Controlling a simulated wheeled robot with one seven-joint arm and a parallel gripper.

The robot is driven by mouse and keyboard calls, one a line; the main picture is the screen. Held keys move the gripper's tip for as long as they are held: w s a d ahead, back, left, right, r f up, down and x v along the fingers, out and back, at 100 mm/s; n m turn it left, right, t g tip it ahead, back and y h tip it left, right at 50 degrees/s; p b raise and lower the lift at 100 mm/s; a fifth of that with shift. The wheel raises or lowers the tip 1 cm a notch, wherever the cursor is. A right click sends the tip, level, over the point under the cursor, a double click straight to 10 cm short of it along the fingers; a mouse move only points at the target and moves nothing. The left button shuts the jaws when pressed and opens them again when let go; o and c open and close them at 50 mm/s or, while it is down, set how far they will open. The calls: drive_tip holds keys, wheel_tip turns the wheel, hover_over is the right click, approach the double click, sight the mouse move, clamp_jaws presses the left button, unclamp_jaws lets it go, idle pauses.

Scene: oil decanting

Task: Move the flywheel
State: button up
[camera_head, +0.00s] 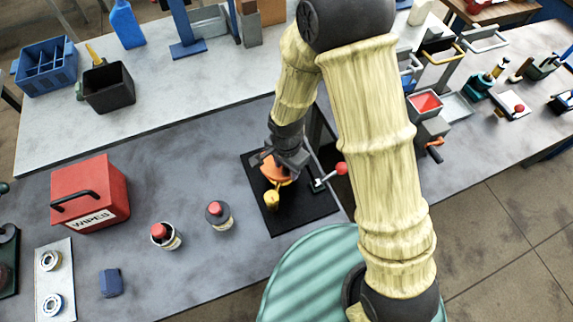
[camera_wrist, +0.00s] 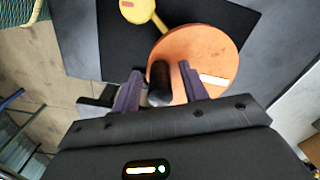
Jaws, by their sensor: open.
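The flywheel looks to be the orange disc (camera_head: 273,171) on the black mat (camera_head: 313,208), partly hidden by my gripper in the head view. In the wrist view the orange disc (camera_wrist: 205,50) carries a white mark and a dark upright knob (camera_wrist: 160,84) near its edge. My gripper (camera_wrist: 160,78) is open, with one finger on each side of the knob. I cannot tell whether a finger touches it. In the head view my gripper (camera_head: 280,160) is just over the disc. A yellow part (camera_head: 271,199) stands at the disc's front; it also shows in the wrist view (camera_wrist: 137,10).
A lever with a red ball (camera_head: 341,168) stands right of the disc. Left are two red-topped containers (camera_head: 165,235) (camera_head: 218,213) and a red wipes box (camera_head: 92,192). A red-topped device (camera_head: 427,103) is at the right. The grey bench front-left of the mat is partly clear.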

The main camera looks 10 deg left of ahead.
clamp_jaws()
drive_tip(key=shift+n, duration=0.3)
